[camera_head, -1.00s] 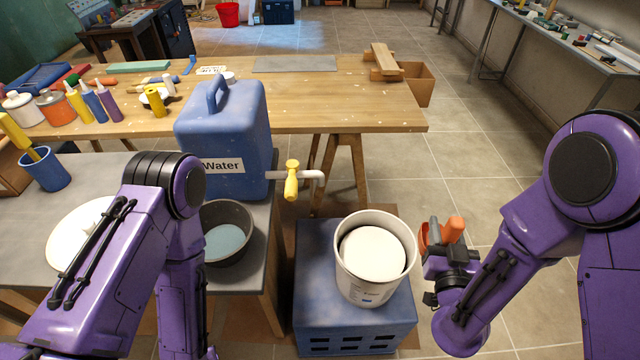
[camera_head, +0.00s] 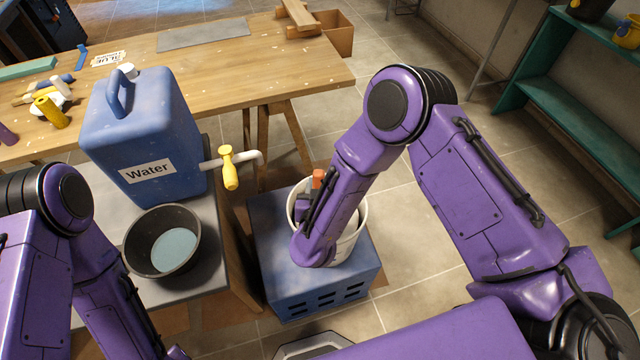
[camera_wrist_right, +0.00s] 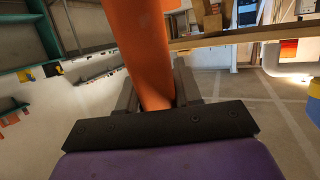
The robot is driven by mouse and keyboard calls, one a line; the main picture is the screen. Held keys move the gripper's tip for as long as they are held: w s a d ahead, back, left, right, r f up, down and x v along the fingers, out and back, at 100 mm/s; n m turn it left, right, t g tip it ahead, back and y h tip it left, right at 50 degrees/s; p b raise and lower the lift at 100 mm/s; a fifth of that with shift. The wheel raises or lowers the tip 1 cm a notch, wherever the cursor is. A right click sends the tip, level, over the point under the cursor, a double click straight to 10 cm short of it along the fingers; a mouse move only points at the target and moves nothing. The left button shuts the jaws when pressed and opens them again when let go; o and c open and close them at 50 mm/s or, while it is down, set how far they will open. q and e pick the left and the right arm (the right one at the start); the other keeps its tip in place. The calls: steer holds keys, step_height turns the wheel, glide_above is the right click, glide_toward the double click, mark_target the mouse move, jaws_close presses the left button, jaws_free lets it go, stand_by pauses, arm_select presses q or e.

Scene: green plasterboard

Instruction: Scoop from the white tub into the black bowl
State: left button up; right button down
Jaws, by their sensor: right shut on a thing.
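The white tub (camera_head: 353,243) stands on the blue crate, mostly covered by my right forearm. The black bowl (camera_head: 158,222) sits on the grey bench at left, with a flat grey-blue surface inside. My right gripper (camera_wrist_right: 156,92) is shut on an orange handle (camera_wrist_right: 143,45), which I take to be the scoop's. In the head view the handle's orange end (camera_head: 319,177) shows above the tub's rim. The scoop's working end is hidden, so I cannot tell if it touches the tub's contents. My left arm is at the lower left; its gripper is out of view.
A blue water container (camera_head: 145,130) stands behind the bowl; its yellow-handled tap (camera_head: 229,168) juts right between bowl and tub. The blue crate (camera_head: 318,290) is beside the grey bench (camera_head: 205,285). A wooden table (camera_head: 240,70) is behind. Open floor lies right.

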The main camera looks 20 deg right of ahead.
step_height(320, 180, down, 10)
steer(key=b, duration=0.7)
steer(key=shift+f+b, duration=0.15)
steer(key=shift+b, duration=0.2)
arm_select(q)
step_height(320, 180, down, 9)
steer(key=shift+r, duration=0.2)
steer(key=shift+r, duration=0.15)
arm_select(e)
steer(key=shift+t, duration=0.4)
steer(key=shift+r+p, duration=1.3)
steer(key=shift+r, duration=1)
arm_select(q)
step_height(320, 180, up, 6)
steer(key=p, duration=0.4)
steer(key=shift+r, duration=0.2)
arm_select(e)
steer(key=shift+r+t+h, duration=0.3)
steer(key=shift+r+t, duration=0.3)
steer(key=shift+r, duration=1.55)
steer(key=shift+r+t+h, duration=0.3)
steer(key=shift+r+t, duration=0.3)
steer(key=shift+r, duration=1.5)
